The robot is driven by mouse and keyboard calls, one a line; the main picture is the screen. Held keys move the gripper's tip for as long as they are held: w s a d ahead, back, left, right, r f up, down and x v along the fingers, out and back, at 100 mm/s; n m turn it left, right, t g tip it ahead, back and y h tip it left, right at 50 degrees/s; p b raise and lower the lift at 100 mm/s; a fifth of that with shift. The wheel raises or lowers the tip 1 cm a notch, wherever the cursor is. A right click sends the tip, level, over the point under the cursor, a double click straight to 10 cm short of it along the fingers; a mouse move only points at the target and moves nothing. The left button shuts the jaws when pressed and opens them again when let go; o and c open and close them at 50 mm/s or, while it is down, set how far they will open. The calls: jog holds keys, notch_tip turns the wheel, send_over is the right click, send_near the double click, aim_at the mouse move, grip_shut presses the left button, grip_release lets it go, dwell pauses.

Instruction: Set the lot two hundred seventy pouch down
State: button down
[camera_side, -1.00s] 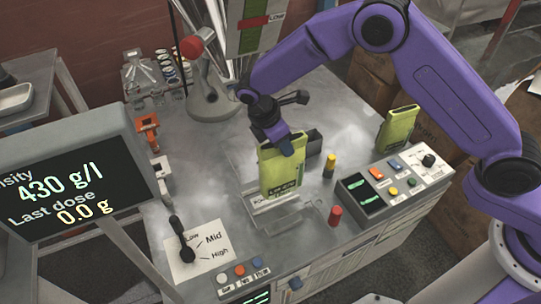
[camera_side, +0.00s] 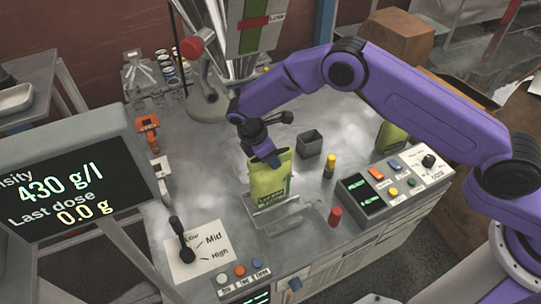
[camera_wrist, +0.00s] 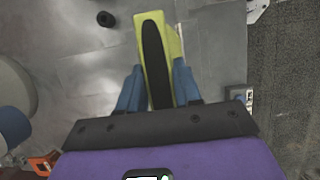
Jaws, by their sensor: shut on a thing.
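In the side view my gripper (camera_side: 268,158) is shut on a yellow-green pouch (camera_side: 268,184) at its upper part. The pouch is upright, with dark print low on its front that is too small to read surely. Its lower end is at a clear holder (camera_side: 277,213) on the metal bench; I cannot tell whether it rests in it. In the wrist view the pouch (camera_wrist: 174,42) stands between the blue fingers of my gripper (camera_wrist: 159,88), its dark open top facing the camera. A second yellow-green pouch (camera_side: 391,138) stands at the right, partly behind my arm.
A dark square cup (camera_side: 311,144) and a yellow-capped vial (camera_side: 329,166) stand right of the held pouch. A red cylinder (camera_side: 335,216) and a button panel (camera_side: 385,188) are at the front right. A lever dial (camera_side: 187,250) and monitor (camera_side: 75,180) are at the left.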

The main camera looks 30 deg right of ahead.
jog(key=shift+f, duration=0.1)
jog(key=c, duration=0.8)
grip_release()
jog(key=v, duration=1.2)
